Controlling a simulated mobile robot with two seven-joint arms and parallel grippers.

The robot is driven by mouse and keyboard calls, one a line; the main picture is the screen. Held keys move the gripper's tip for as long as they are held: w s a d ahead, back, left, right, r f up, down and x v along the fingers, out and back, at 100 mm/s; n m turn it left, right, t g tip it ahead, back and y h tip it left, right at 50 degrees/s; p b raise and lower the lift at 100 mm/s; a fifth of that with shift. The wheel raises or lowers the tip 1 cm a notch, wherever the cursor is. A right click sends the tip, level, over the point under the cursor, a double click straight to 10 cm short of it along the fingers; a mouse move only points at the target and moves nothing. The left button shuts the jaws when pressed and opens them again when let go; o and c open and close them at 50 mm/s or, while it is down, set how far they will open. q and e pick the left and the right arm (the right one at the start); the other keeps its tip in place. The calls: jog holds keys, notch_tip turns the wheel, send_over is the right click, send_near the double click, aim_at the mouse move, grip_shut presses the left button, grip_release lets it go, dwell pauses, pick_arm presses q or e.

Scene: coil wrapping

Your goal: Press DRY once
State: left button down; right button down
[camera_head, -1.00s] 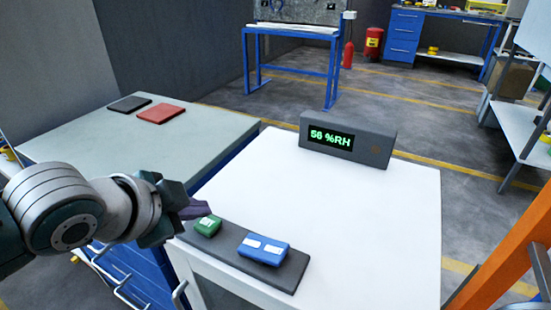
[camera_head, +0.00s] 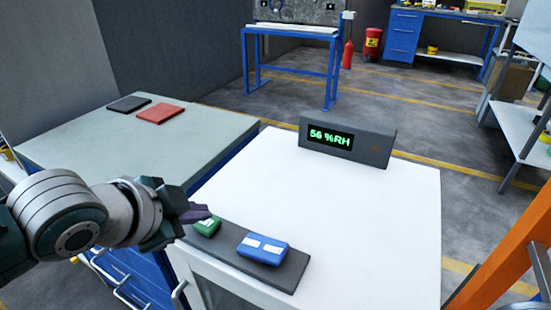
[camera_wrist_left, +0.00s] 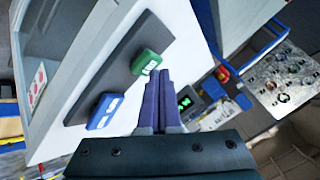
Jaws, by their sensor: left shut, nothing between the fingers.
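A dark button panel (camera_head: 284,276) lies on the front edge of a white table. It bears a green button (camera_head: 208,226) with a white label, too small to read, and a blue button (camera_head: 262,249) to its right. The left wrist view also shows the green button (camera_wrist_left: 146,62) and the blue button (camera_wrist_left: 105,111). My left gripper (camera_head: 203,211) is shut and empty, its purple fingers over or beside the green button in the head view. In the left wrist view the fingertips (camera_wrist_left: 158,76) show close to the green button. I cannot tell whether they touch. My right gripper is out of view.
A grey display box (camera_head: 348,140) reading 56 %RH stands at the back of the white table (camera_head: 370,215). A grey-topped bench (camera_head: 190,135) on the left holds a red pad (camera_head: 161,113) and a black pad (camera_head: 129,104). The white tabletop's middle is clear.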

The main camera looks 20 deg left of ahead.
aim_at(201, 227)
pick_arm(q)
jog(key=shift+f+b, duration=0.4)
jog(key=shift+f, duration=0.25)
dwell(0.6)
jog(key=shift+r, duration=0.1)
jog(key=shift+r+p, duration=1)
jog(key=shift+p, duration=0.3)
notch_tip(201, 227, up, 5)
jog(key=p, duration=0.5)
jog(key=shift+r+p, duration=0.1)
jog(key=shift+p, duration=0.3)
